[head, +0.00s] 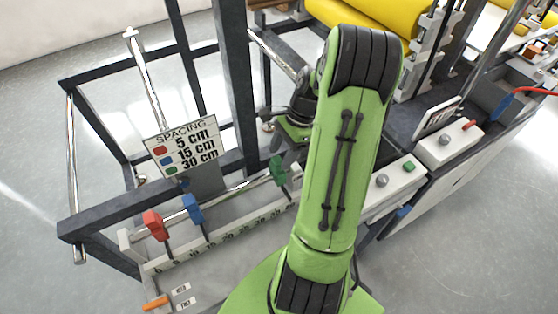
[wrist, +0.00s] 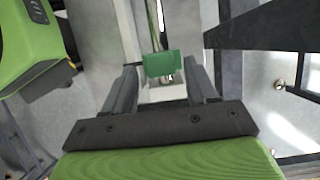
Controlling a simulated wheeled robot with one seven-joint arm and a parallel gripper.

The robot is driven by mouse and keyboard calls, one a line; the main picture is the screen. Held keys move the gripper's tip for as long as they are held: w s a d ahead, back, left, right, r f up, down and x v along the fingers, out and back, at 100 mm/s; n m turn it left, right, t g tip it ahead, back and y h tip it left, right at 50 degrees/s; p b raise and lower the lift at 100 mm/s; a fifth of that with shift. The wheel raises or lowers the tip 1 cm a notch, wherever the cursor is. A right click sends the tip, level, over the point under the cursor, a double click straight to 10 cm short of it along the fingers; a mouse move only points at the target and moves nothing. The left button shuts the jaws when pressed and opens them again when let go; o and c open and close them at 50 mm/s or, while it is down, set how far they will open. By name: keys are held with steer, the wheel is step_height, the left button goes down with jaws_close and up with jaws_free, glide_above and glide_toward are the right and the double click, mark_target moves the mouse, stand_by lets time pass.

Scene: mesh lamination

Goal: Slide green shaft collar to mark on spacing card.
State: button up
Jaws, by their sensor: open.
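The green collar (head: 278,170) sits on a metal rail, toward its right end in the head view. The red collar (head: 154,225) and the blue collar (head: 193,208) sit farther left on the same rail. The spacing card (head: 182,146) behind the rail reads red 5 cm, blue 15 cm, green 30 cm. A numbered scale (head: 222,237) runs below the rail; its figures are small. My gripper (wrist: 161,72) is open in the wrist view, with the green collar showing between its fingertips. I cannot tell whether they touch. My arm hides part of the gripper in the head view.
A dark frame with an upright post (head: 236,80) stands close behind the rail. A grey control box (head: 395,185) with knobs and a green button lies right of my arm. Yellow rolls (head: 375,14) are at the back. An orange handle (head: 156,303) is at the front left.

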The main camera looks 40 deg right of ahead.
steer(key=shift+x, duration=1.1)
jaws_close()
